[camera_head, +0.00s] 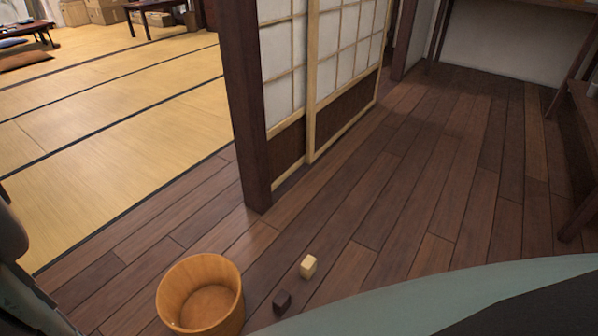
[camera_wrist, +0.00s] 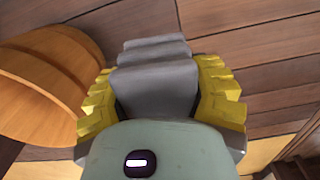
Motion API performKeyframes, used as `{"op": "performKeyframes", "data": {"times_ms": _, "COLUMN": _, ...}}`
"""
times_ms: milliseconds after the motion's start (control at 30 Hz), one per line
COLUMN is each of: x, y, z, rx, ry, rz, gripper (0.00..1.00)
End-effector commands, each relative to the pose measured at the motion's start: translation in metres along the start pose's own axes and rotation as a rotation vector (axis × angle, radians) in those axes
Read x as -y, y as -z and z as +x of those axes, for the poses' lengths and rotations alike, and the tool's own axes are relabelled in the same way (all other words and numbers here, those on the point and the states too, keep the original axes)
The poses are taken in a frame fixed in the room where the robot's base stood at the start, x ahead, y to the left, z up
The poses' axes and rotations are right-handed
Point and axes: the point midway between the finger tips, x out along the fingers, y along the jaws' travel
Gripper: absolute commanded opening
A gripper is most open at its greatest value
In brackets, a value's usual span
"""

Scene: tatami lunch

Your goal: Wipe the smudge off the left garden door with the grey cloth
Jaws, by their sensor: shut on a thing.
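My gripper (camera_wrist: 158,88) shows in the wrist view with its yellow fingers on both sides of the grey cloth (camera_wrist: 152,66). It is shut on the cloth, which looks folded in layers. The gripper does not show clearly in the head view. I cannot make out the left garden door or a smudge in either view.
A round wooden tub (camera_head: 200,293) stands on the plank floor; a wooden tub also shows at left in the wrist view (camera_wrist: 45,85). A pale block (camera_head: 308,266) and a dark block (camera_head: 282,301) lie beside it. Shoji panels (camera_head: 335,60) border the tatami (camera_head: 110,130). Planks at right are clear.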

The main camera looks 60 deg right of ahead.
Motion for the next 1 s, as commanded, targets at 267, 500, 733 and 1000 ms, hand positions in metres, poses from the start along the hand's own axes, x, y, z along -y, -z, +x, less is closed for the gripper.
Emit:
{"op": "performKeyframes", "data": {"times_ms": 267, "x": 0.005, "y": 0.023, "z": -0.046, "rx": -0.003, "ry": 0.001, "rz": 0.019, "gripper": 0.2}}
{"op": "performKeyframes", "data": {"times_ms": 500, "x": 0.011, "y": 0.048, "z": -0.088, "rx": -0.003, "ry": 0.0, "rz": 0.032, "gripper": 0.2}}
{"op": "performKeyframes", "data": {"times_ms": 733, "x": 0.013, "y": 0.056, "z": -0.102, "rx": 0.0, "ry": 0.0, "rz": 0.037, "gripper": 0.2}}
{"op": "performKeyframes", "data": {"times_ms": 1000, "x": 0.015, "y": 0.067, "z": -0.125, "rx": -0.002, "ry": -0.001, "rz": 0.043, "gripper": 0.2}}
